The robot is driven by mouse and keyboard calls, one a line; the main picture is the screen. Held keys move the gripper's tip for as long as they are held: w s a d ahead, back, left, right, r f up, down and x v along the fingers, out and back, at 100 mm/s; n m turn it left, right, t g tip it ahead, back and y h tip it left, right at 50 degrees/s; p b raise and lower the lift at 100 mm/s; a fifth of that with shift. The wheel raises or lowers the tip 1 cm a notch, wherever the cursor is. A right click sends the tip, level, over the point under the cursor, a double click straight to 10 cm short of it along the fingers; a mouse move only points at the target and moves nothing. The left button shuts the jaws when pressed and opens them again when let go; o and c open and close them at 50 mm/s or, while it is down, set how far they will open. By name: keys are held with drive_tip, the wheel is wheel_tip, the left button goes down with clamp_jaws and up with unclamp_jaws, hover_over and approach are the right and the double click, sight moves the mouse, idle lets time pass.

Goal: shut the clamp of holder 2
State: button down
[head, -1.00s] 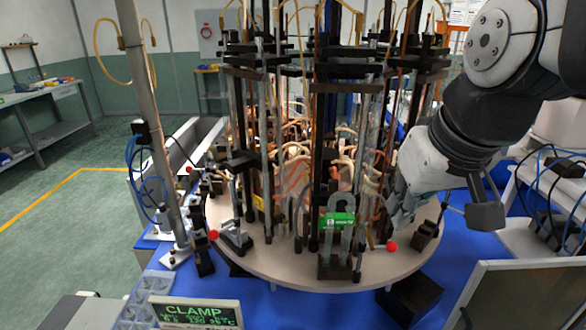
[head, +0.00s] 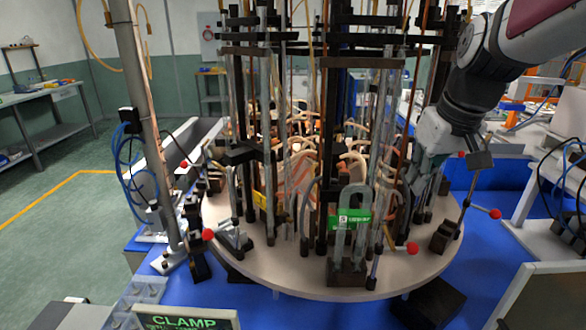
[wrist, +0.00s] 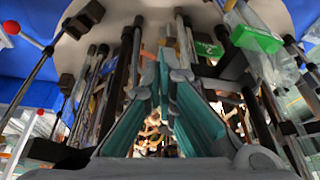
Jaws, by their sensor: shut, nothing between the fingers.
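A round turntable (head: 300,282) carries tall holders with clamps. The front holder has a green tag (head: 350,219); it also shows in the wrist view (wrist: 257,38). Red-knobbed clamp levers stick out at the rim: one at front left (head: 208,234), one at front right (head: 411,247), and one at far right (head: 495,213). My gripper (head: 413,184) is shut and empty, among the rods on the turntable's right side, to the left of the far-right lever. In the wrist view its teal fingers (wrist: 164,62) meet. Whether they touch a clamp is hidden.
A grey post (head: 146,120) with blue cables stands at left. A black block (head: 432,303) lies below the turntable's front right. A CLAMP display (head: 185,318) is at the bottom. Rods and tubes crowd the middle; the blue table (head: 300,312) has some bare room in front.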

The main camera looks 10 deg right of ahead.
drive_tip(key=shift+f, duration=0.1)
wheel_tip(320, 180, down, 10)
drive_tip(key=shift+s, duration=0.3)
idle(0.5)
